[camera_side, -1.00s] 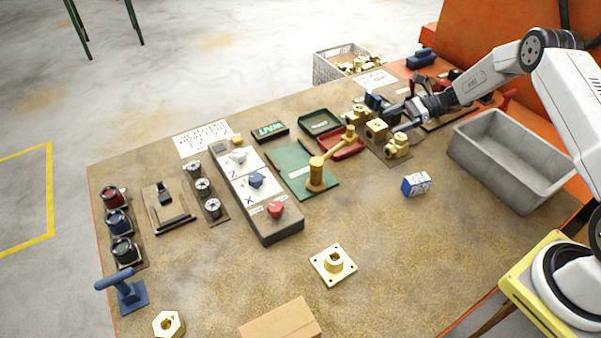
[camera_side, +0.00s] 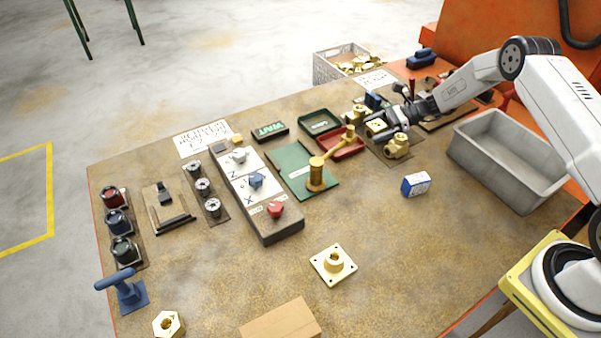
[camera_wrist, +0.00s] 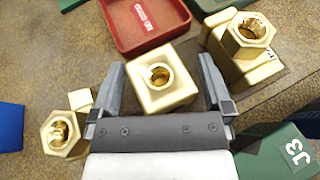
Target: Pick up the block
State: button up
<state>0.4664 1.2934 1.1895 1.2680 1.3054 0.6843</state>
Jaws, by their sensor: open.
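A brass block (camera_side: 376,127) with a round hole in its top stands on the brown mat near the back right of the bench. In the wrist view the block (camera_wrist: 160,88) lies between the two grey fingers of my gripper (camera_wrist: 162,72), with a narrow gap visible at each side. My gripper (camera_side: 386,128) is open over the block in the side view and partly hides it. I cannot tell how deep the fingers reach beside it.
A brass elbow fitting (camera_wrist: 60,133) is close to my left finger; a hex-topped brass fitting (camera_wrist: 238,50) is close to the right one. A red tray (camera_wrist: 122,30) lies beyond. A blue-and-white box (camera_side: 415,184) and a grey bin (camera_side: 500,175) are nearby.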

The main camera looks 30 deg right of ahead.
aim_at(377, 124)
dwell(0.3)
grip_shut()
jog(key=shift+r, duration=0.15)
dwell(0.3)
jog(key=shift+r, duration=1.45)
jog(key=s+a+r, duration=0.2)
jog(key=s+r, duration=0.8)
jog(key=s, duration=0.4)
jog(key=shift+w, duration=0.1)
